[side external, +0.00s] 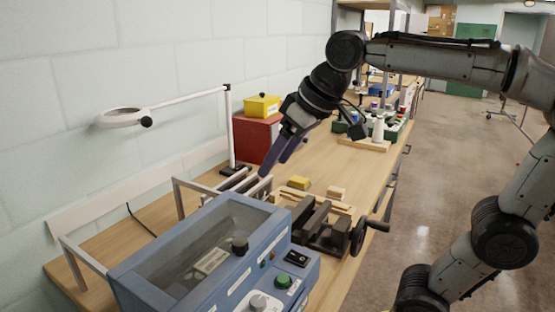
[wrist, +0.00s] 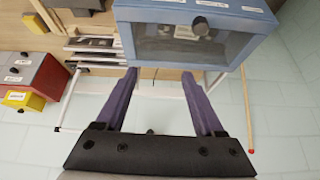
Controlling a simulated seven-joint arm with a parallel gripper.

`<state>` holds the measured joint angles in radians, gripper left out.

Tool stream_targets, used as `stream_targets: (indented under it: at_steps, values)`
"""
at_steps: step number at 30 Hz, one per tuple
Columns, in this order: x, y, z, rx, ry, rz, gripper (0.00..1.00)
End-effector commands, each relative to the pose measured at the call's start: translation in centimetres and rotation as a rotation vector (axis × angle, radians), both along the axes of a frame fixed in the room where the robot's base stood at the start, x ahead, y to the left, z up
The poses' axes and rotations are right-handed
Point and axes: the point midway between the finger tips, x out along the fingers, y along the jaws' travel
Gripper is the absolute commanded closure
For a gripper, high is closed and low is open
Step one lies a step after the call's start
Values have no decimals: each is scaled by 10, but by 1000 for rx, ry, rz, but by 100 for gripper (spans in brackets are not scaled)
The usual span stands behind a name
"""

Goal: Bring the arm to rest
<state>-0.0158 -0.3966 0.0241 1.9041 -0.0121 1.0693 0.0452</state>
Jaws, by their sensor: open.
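My gripper (side external: 278,158) hangs in the air above the workbench (side external: 330,176), behind the blue machine and near a white metal frame (side external: 180,198). In the wrist view its two purple fingers (wrist: 165,80) are spread wide with nothing between them. The blue machine (side external: 205,250) with a clear window stands at the front of the bench; it also shows at the top of the wrist view (wrist: 195,15). The rest of my arm arches over from the right side.
A vise (side external: 325,226) with small yellow and wooden blocks sits right of the gripper. A lamp (side external: 125,117) on a stand reaches left along the wall. A red cabinet (side external: 252,138) carries a yellow bin (side external: 262,106). A green tray (side external: 390,130) stands farther back.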

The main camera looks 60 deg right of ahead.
Motion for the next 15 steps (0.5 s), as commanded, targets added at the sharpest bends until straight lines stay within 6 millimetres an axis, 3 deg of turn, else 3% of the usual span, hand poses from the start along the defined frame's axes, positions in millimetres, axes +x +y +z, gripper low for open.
stream_targets:
  at_steps: [8,11,15]
  values:
    - [-11,-1,5,1,-26,-3,30]
    - [-37,-2,-9,1,-25,-5,30]
    - [-78,-3,-50,-1,-6,-2,30]
